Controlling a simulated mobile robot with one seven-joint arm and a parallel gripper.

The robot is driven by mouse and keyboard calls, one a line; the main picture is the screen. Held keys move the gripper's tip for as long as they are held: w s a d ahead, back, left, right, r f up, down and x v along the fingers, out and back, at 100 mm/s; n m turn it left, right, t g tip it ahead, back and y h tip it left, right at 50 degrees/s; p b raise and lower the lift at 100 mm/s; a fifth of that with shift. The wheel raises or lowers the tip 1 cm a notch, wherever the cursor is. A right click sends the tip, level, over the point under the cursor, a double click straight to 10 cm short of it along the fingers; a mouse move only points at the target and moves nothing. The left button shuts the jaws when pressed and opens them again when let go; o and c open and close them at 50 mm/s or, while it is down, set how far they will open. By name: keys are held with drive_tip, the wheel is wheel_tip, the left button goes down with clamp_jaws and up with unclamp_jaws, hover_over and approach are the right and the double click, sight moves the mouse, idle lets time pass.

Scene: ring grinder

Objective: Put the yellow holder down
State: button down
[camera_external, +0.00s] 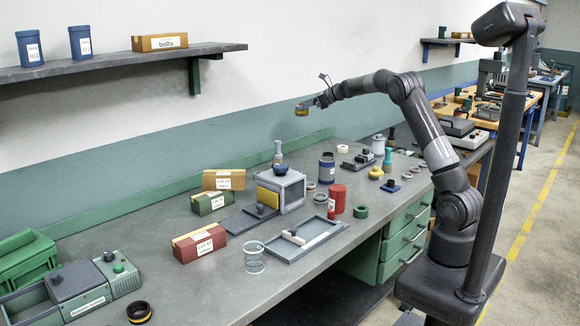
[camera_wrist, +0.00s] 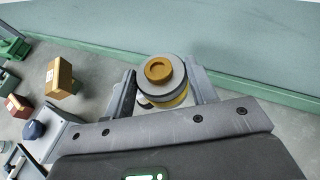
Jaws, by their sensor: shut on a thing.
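My gripper (camera_external: 309,104) is raised high above the back of the grey workbench (camera_external: 165,246), near the wall. It is shut on the yellow holder (camera_external: 301,110), a small round piece with a yellow side. In the wrist view the two fingers of my gripper (camera_wrist: 163,88) stand on either side of the holder (camera_wrist: 159,70). There it shows an orange-yellow round top on a grey disc, with a yellow edge below. The holder is clear of the bench. Its underside is hidden in the wrist view.
A grey box with a yellow panel (camera_external: 268,198) stands mid-bench, with a grey tray (camera_external: 318,240) in front. Labelled boxes (camera_external: 199,244) stand to the left.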

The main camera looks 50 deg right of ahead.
drive_tip(key=s+d+n+y, duration=0.1)
drive_tip(key=s+d, duration=0.2)
drive_tip(key=d, duration=0.4)
drive_tip(key=s+d, duration=0.3)
drive_tip(key=d, duration=0.3)
wheel_tip(320, 180, down, 12)
drive_tip(key=shift+g, duration=0.3)
drive_tip(key=x, duration=0.4)
drive_tip(key=s+f+x, duration=0.1)
drive_tip(key=x, duration=0.4)
drive_tip(key=f+x, duration=0.1)
drive_tip(key=x, duration=0.3)
drive_tip(key=shift+s+a, duration=0.2)
drive_tip(key=shift+a, duration=0.3)
drive_tip(key=shift+f, duration=1.95)
drive_tip(key=c, duration=0.6)
unclamp_jaws()
drive_tip(key=shift+f, duration=0.2)
